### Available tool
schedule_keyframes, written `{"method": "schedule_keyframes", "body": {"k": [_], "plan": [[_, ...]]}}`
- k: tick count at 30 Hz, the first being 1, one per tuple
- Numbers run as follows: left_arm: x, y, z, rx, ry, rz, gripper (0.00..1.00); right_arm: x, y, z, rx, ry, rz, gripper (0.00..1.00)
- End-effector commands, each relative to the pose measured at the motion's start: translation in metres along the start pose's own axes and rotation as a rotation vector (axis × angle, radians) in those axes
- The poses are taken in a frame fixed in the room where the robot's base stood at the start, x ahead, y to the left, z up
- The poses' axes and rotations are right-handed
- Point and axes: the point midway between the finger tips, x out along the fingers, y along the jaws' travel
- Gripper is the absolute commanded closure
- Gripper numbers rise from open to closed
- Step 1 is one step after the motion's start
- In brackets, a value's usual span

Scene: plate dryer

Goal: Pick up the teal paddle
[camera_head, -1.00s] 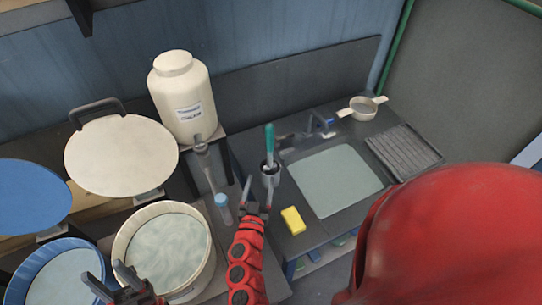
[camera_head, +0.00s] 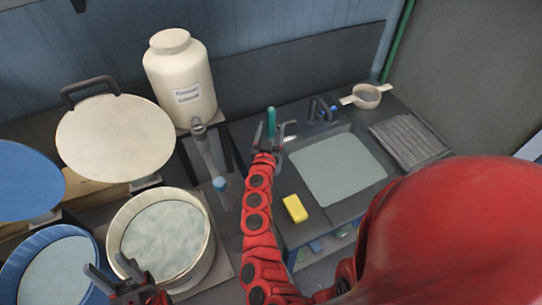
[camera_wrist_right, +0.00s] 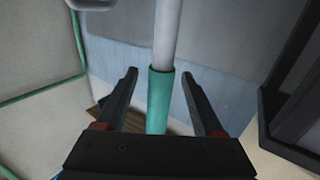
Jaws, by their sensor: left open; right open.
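The teal paddle (camera_head: 271,118) stands upright at the left of the sink counter; its lower part is hidden behind my right gripper in the head view. In the right wrist view its teal handle (camera_wrist_right: 159,100) and pale shaft (camera_wrist_right: 167,35) run between the fingers. My right gripper (camera_head: 270,134) is open around the handle, with a gap visible on each side in the wrist view (camera_wrist_right: 160,74). My left gripper (camera_head: 112,270) is open and empty in front of the round tub of pale liquid.
A yellow sponge (camera_head: 295,208) lies right of that arm, beside the sink (camera_head: 338,170). A strainer (camera_head: 367,96) and ridged rack (camera_head: 409,143) are farther right.

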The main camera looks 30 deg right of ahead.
Motion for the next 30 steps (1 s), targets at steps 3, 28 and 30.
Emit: {"method": "schedule_keyframes", "body": {"k": [3, 28, 30], "plan": [[0.0000, 0.0000, -0.0001, 0.000, 0.000, 0.000, 0.50, 0.0009, -0.0002, 0.0003, 0.000, -0.001, -0.001, 0.31], [0.0005, 0.0000, -0.0001, 0.000, 0.000, 0.000, 0.50, 0.0003, -0.0003, 0.0000, 0.000, -0.001, 0.000, 1.00], [0.0025, -0.0001, -0.0005, 0.000, 0.000, 0.000, 0.50, 0.0003, -0.0005, -0.0020, 0.000, -0.001, 0.000, 1.00]]}}
